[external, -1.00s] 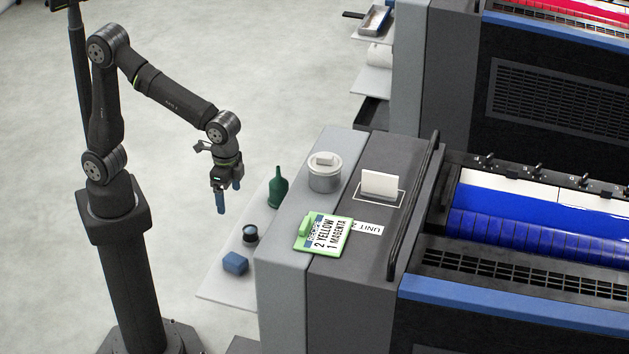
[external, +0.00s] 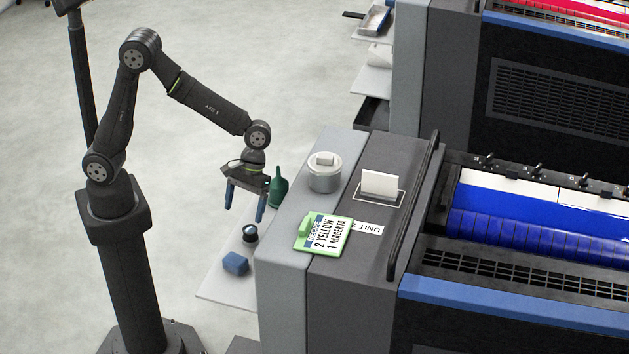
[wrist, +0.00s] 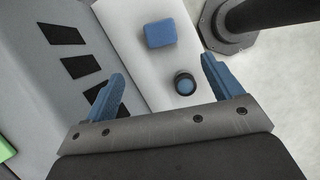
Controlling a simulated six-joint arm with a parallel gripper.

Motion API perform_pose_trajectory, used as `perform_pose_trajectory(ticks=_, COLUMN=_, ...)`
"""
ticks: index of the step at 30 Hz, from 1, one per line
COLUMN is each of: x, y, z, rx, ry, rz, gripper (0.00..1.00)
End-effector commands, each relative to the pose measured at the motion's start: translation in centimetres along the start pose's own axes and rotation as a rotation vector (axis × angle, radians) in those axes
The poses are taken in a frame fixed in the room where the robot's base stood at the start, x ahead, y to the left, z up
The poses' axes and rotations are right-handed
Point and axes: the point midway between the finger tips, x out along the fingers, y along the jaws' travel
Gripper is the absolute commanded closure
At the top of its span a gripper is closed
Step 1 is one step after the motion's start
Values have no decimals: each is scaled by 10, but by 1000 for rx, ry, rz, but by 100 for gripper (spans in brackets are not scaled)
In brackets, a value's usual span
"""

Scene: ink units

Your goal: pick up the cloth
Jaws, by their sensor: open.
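The cloth (external: 236,264) is a small blue folded block lying on the white side shelf (external: 215,287), near its front end. In the wrist view the cloth (wrist: 160,33) lies beyond my fingertips, near the top middle. My gripper (external: 245,203) is open and empty, above the shelf and higher than the cloth, toward the shelf's back part. Its two blue fingers (wrist: 164,82) are wide apart in the wrist view.
A small dark round jar (external: 250,234) stands on the shelf between cloth and gripper. A green bottle (external: 278,188) stands close beside my gripper. The grey machine housing (external: 283,262) rises along the shelf's right side. A tin (external: 324,172) and green clipboard (external: 323,232) lie on top.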

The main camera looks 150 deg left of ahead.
Motion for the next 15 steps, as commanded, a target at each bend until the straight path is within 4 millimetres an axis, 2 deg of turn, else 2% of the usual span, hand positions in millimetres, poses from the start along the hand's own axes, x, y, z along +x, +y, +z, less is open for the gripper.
perform_pose_trajectory(ticks=9, x=69, y=-1, z=1, rx=3, ry=-1, rz=-6, gripper=15)
perform_pose_trajectory(ticks=15, x=103, y=-1, z=0, rx=5, ry=0, rz=-4, gripper=15)
